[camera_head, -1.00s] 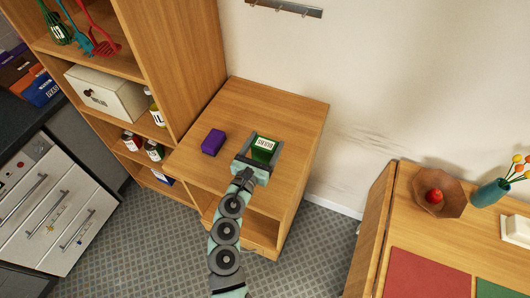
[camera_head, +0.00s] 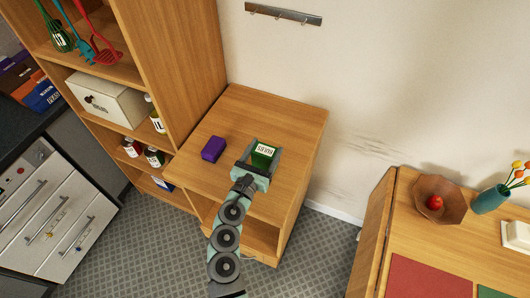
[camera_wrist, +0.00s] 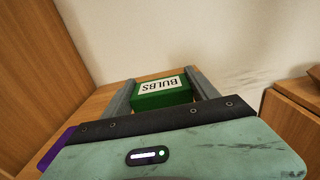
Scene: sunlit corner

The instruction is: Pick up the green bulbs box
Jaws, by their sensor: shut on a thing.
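The green bulbs box (camera_head: 263,157) has a white label reading BULBS and is between the two fingers of my gripper (camera_head: 264,153), above the top of a low wooden cabinet (camera_head: 240,110). In the wrist view the green bulbs box (camera_wrist: 162,93) sits between both grey fingers of my gripper (camera_wrist: 161,92), which are shut on it. The underside of the box is hidden, so I cannot tell how far it is off the cabinet top.
A purple box (camera_head: 213,149) lies on the cabinet top to the left. A tall wooden shelf (camera_head: 185,60) stands at the left. A wooden table (camera_head: 415,245) with a bowl (camera_head: 452,200) and a teal vase (camera_head: 490,196) is at the right.

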